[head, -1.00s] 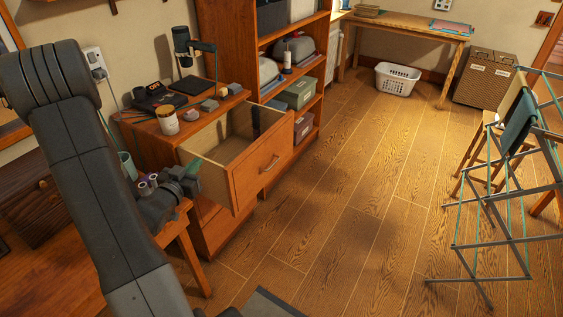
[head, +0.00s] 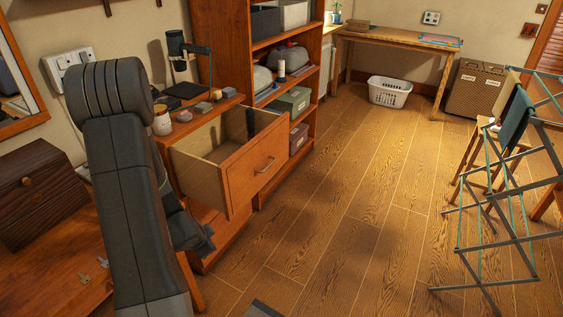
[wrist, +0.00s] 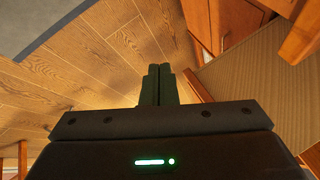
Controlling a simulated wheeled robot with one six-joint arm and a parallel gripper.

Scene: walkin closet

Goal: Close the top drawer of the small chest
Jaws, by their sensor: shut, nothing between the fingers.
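The small chest (head: 215,228) is orange-brown wood and stands left of centre in the head view. Its top drawer (head: 255,172) is pulled well out, with a pale inside and a metal handle on its front. My arm crosses the left of the head view and hides part of the chest. My gripper's dark end shows low beside the chest, left of and below the drawer front; its fingertips are unclear there. In the wrist view my gripper (wrist: 158,72) has its fingers together and empty, pointing over the floor, with wooden furniture edges to the right.
A jar (head: 162,122) and small items stand on the chest top. A tall shelf unit (head: 228,50) is just behind. A wooden table (head: 45,265) lies at left. A drying rack (head: 495,190) stands at right. The floor in the middle is clear.

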